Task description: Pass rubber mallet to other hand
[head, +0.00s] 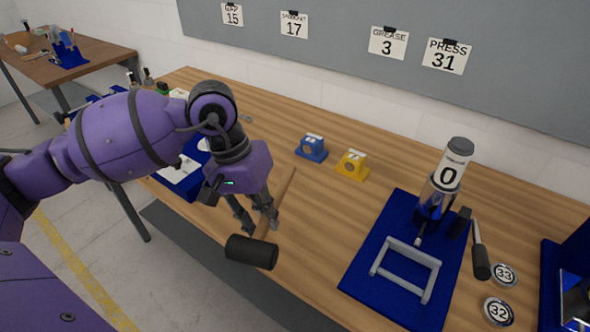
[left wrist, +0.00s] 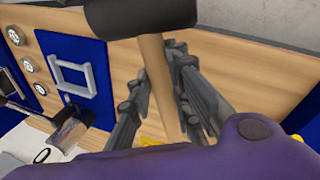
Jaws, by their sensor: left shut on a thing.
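The rubber mallet has a black head (head: 252,252) and a wooden handle (head: 283,195). My left gripper (head: 262,218) is shut on the handle, close below the head, and holds the mallet near the table's front edge. In the left wrist view the mallet head (left wrist: 140,14) is at the top and the handle (left wrist: 157,80) runs down between the fingers of my left gripper (left wrist: 160,95). The lower end of the handle is hidden there behind my purple wrist. My right gripper shows in neither view.
A blue mat (head: 366,283) with a grey frame (head: 405,270) and a press-like device (head: 440,190) marked 0 stands right. Discs marked 33 (head: 504,274) and 32 (head: 498,311) lie beside it. Blue (head: 312,150) and yellow (head: 352,166) blocks stand mid-table. Bare wood lies between.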

